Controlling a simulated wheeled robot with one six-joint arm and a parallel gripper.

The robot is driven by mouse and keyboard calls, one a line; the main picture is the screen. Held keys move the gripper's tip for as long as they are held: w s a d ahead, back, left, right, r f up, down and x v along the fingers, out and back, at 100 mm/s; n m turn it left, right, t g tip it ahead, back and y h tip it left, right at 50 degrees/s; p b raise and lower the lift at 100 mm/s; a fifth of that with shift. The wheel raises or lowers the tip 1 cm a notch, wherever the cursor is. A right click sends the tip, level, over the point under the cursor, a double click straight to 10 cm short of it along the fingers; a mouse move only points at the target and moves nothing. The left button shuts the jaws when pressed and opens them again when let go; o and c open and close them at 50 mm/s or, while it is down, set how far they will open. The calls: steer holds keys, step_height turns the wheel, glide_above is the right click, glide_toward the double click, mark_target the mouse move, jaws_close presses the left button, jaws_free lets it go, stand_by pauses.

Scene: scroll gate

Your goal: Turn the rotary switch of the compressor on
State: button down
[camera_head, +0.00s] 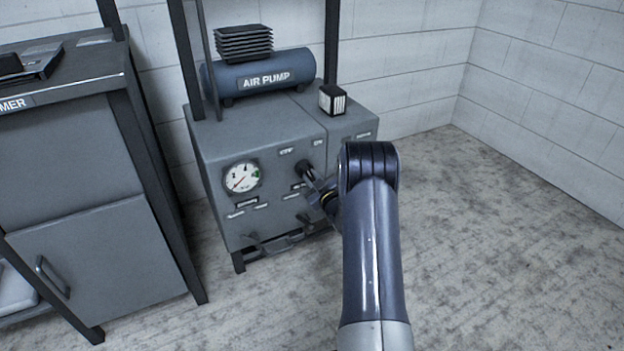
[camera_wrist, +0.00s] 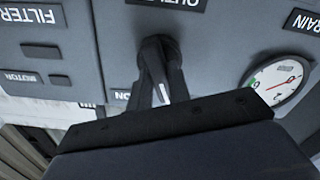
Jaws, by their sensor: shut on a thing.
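The compressor (camera_head: 265,150) is a grey cabinet with a blue tank marked AIR PUMP on top. Its dark rotary switch (camera_head: 304,167) sits on the front panel, right of the gauge. In the wrist view the switch (camera_wrist: 154,48) is black, under an upside-down, partly cut-off label. My gripper (camera_head: 312,180) is at the switch, shut on it. In the wrist view my gripper's fingers (camera_wrist: 157,78) reach up to the knob, with a pale strip showing between them. An ON label (camera_wrist: 122,95) is partly hidden by my gripper. The knob's exact angle is hard to tell.
A round gauge (camera_head: 241,177) is on the same panel. A small black-and-white box (camera_head: 333,99) stands on the cabinet top. Dark frame posts rise around the compressor. Another grey cabinet (camera_head: 95,255) stands at left. The floor at right is clear.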

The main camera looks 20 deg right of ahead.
steer(key=m, duration=0.6)
steer(key=m+p, duration=0.1)
steer(key=m, duration=0.4)
steer(key=shift+d+f, duration=0.1)
steer(key=shift+m, duration=0.4)
steer(key=c, duration=1.3)
jaws_free()
steer(key=shift+s, duration=0.1)
steer(key=s+p, duration=0.3)
steer(key=s, duration=0.7)
steer(key=shift+s+d+p, duration=0.15)
steer(key=shift+s+p, duration=0.2)
